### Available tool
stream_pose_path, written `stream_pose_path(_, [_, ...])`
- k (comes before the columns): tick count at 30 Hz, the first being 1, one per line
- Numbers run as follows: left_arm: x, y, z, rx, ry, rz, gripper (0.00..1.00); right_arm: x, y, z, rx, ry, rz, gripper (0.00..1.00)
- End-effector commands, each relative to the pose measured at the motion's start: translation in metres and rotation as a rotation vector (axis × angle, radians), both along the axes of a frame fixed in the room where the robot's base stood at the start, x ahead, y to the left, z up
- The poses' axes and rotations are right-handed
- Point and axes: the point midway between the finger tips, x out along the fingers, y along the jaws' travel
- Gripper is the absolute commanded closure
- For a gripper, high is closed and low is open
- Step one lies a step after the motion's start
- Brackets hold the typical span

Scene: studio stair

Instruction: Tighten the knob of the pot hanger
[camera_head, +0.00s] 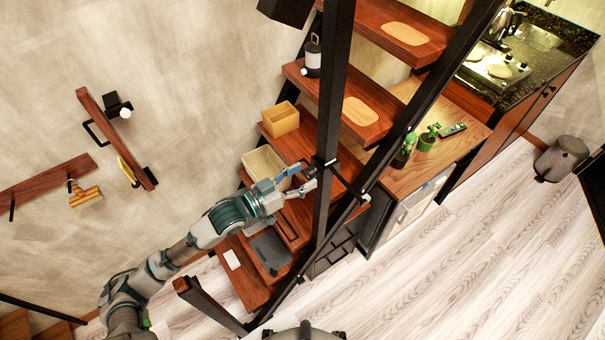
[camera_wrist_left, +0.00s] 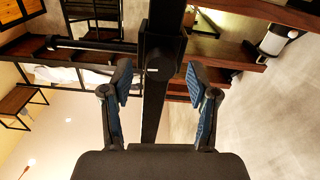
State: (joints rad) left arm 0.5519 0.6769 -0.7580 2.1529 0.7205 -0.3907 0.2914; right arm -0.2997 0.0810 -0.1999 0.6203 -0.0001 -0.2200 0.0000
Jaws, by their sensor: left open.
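The pot hanger (camera_head: 325,162) is a black clamp on the dark upright post (camera_head: 332,100) of the stair, with a rod reaching to the lower right. In the left wrist view the clamp of the pot hanger (camera_wrist_left: 163,48) is straight ahead on the post, with its rod going left. My left gripper (camera_head: 303,178) is open just left of the post, with blue finger pads. In the left wrist view the open left gripper (camera_wrist_left: 160,84) has one finger on each side of the post and nothing held. My right gripper is not in view.
Wooden stair treads (camera_head: 375,22) rise behind the post. A cream basket (camera_head: 265,166), a wooden box (camera_head: 281,119) and a black-and-white bottle (camera_head: 312,57) stand on them. A slanted black rail (camera_head: 420,95) runs to the right.

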Motion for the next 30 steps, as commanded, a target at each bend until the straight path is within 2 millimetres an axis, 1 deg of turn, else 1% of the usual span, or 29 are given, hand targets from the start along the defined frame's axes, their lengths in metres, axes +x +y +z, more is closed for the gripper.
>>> stream_pose_path(3, [0.0029, -0.0039, -0.0006, 0.002, 0.001, 0.000, 0.40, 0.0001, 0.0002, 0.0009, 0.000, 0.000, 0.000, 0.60])
stream_pose_path(10, [0.0032, -0.0037, -0.0010, 0.002, 0.001, 0.000, 0.40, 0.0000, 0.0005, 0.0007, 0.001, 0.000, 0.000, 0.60])
stream_pose_path(11, [0.0032, -0.0039, -0.0009, 0.002, 0.001, 0.001, 0.45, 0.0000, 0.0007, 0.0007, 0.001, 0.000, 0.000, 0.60])
stream_pose_path(12, [0.0031, -0.0041, -0.0009, 0.002, 0.001, 0.000, 0.55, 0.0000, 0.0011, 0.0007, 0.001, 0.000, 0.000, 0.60])
stream_pose_path(14, [0.0032, -0.0041, -0.0008, 0.002, 0.001, 0.000, 0.70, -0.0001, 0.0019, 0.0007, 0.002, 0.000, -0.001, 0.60])
stream_pose_path(15, [0.0032, -0.0041, -0.0009, 0.002, 0.001, 0.001, 0.80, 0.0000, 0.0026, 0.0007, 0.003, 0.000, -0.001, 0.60])
stream_pose_path(17, [0.0036, -0.0038, -0.0010, 0.002, 0.000, 0.001, 0.95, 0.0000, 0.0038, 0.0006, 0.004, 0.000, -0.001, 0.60])
stream_pose_path(18, [0.0038, -0.0037, -0.0009, 0.002, 0.000, 0.002, 1.00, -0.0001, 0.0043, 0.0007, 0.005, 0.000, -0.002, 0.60])
stream_pose_path(25, [0.0043, -0.0038, -0.0003, 0.009, -0.010, 0.002, 1.00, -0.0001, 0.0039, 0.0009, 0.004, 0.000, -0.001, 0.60])
stream_pose_path(30, [0.0046, -0.0038, 0.0005, 0.040, -0.053, 0.002, 1.00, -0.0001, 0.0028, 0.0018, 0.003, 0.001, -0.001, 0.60])
